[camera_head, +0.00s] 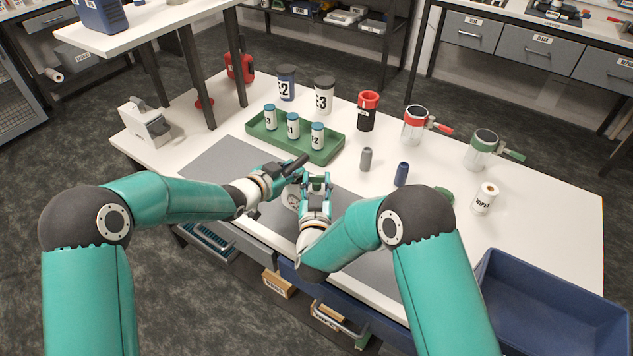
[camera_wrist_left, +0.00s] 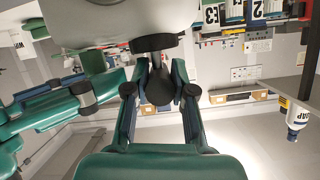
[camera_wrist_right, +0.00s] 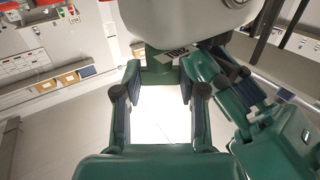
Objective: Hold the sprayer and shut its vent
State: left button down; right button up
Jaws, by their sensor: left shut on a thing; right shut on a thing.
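The sprayer (camera_head: 291,196) is a pale rounded body over the near part of the grey mat, mostly hidden by my grippers in the head view. In the left wrist view a dark tapered part (camera_wrist_left: 158,88) with a black disc sits between the fingers of my left gripper (camera_head: 293,172), below a pale body. My left gripper is shut on it. My right gripper (camera_head: 317,181) is close beside the left one. In the right wrist view its fingers flank a green part under the cream body (camera_wrist_right: 185,15) of the sprayer. The vent's state cannot be made out.
A green tray (camera_head: 262,140) with several small teal-capped bottles stands behind the grippers. Jars, a red-topped black container (camera_head: 368,110) and two handled vessels stand farther back. A grey cylinder (camera_head: 366,159) and a blue cylinder (camera_head: 402,174) stand right. A navy bin (camera_head: 545,310) is at front right.

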jog(key=n+y, duration=0.1)
jog(key=y, duration=0.1)
jog(key=n+g+y, duration=0.1)
jog(key=n+y, duration=0.1)
jog(key=y, duration=0.1)
jog(key=d+n+y, duration=0.1)
jog(key=n+y, duration=0.1)
jog(key=y, duration=0.1)
jog(key=shift+w, duration=0.1)
jog(key=n+g+y, duration=0.2)
jog(key=n+y, duration=0.1)
jog(key=n+g+y, duration=0.2)
jog(key=g+y, duration=0.1)
jog(key=y, duration=0.1)
jog(key=shift+w+d+n, duration=0.1)
jog(key=shift+w+n, duration=0.05)
jog(key=shift+n, duration=0.25)
jog(key=shift+g, duration=0.3)
jog(key=o, duration=0.9)
jog(key=v, duration=1.2)
jog(key=shift+f, duration=0.1)
